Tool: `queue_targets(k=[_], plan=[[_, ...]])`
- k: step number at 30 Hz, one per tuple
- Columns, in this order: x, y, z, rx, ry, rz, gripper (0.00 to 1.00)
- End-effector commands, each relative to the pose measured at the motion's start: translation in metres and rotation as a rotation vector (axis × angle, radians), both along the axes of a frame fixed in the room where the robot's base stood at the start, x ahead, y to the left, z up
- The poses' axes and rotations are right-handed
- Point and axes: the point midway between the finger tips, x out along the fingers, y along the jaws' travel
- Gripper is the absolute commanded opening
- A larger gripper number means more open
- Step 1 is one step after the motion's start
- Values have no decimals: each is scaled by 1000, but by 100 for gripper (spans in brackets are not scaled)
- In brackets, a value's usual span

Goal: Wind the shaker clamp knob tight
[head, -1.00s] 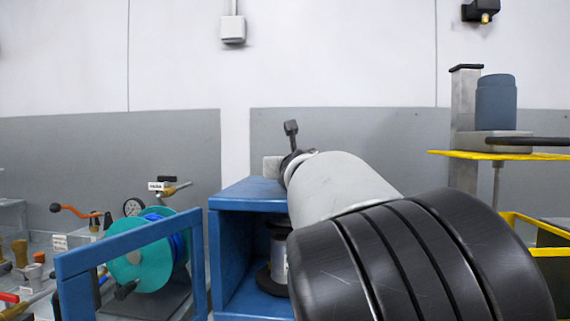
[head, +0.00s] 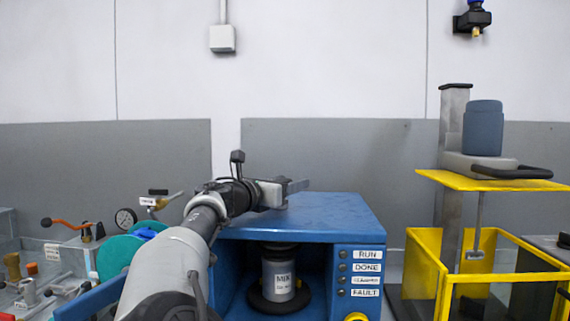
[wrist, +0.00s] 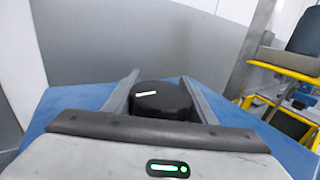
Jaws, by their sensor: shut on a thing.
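The shaker is a blue cabinet (head: 345,212) with an open front. A grey can labelled MIX (head: 279,276) stands inside between dark round plates. The black clamp knob (wrist: 162,98) with a white mark sits on the cabinet's blue top in the wrist view, between my two fingers. My gripper (wrist: 158,92) is shut on the knob, one finger on each side. In the head view my gripper (head: 290,190) lies over the cabinet top, and the knob cannot be made out there.
A teal reel (head: 112,252) and valves lie left.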

Motion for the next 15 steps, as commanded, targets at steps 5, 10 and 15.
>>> queue_targets(k=[5, 10, 15], plan=[[-2, -4, 13, -3, 3, -137, 29], [-5, -9, 13, -2, 3, -263, 29], [-9, -13, 11, -1, 4, -374, 29]])
